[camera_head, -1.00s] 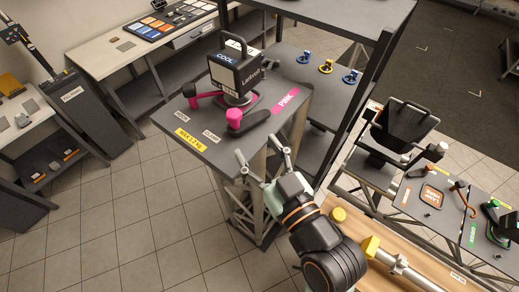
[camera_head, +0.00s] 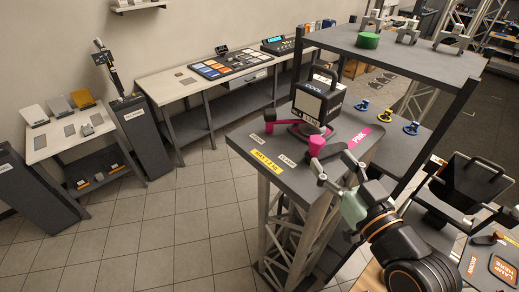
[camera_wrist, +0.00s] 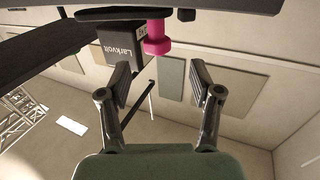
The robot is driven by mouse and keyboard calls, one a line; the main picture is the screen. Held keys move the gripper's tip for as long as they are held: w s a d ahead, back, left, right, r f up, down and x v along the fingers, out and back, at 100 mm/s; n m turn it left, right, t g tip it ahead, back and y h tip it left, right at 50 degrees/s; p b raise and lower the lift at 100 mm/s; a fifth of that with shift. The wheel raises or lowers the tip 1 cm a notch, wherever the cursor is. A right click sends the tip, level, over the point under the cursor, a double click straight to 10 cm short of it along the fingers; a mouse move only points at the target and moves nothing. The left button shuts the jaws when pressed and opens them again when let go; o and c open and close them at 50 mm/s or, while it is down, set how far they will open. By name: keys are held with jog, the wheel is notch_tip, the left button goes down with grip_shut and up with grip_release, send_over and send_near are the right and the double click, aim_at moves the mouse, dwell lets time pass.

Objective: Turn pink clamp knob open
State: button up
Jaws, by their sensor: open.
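The pink knob (camera_head: 316,144) stands upright at the front of a dark grey stand top (camera_head: 300,181), beside a black lamp box (camera_head: 318,101). In the wrist view, my gripper (camera_wrist: 161,84) shows spread fingers. The pink knob (camera_wrist: 157,36) appears beyond the fingertips, beside the box (camera_wrist: 119,40). I cannot tell the exact gap.
White labels, one seeming to read OPEN (camera_head: 254,138) and one CLAMP (camera_head: 286,160), lie on the stand top. A dark upper shelf (camera_head: 390,55) on posts rises behind. Blue-and-yellow knobs (camera_head: 387,116) sit on the shelf behind. A panel (camera_head: 468,185) stands at right.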

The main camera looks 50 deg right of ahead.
aim_at(321, 145)
jog(key=shift+d, duration=0.1)
jog(key=shift+w+d+r, duration=0.1)
jog(key=shift+d, duration=0.1)
jog(key=p+x, duration=0.1)
jog(key=x, duration=0.6)
jog(key=shift+d, duration=0.1)
grip_shut()
jog(key=shift+p, duration=0.3)
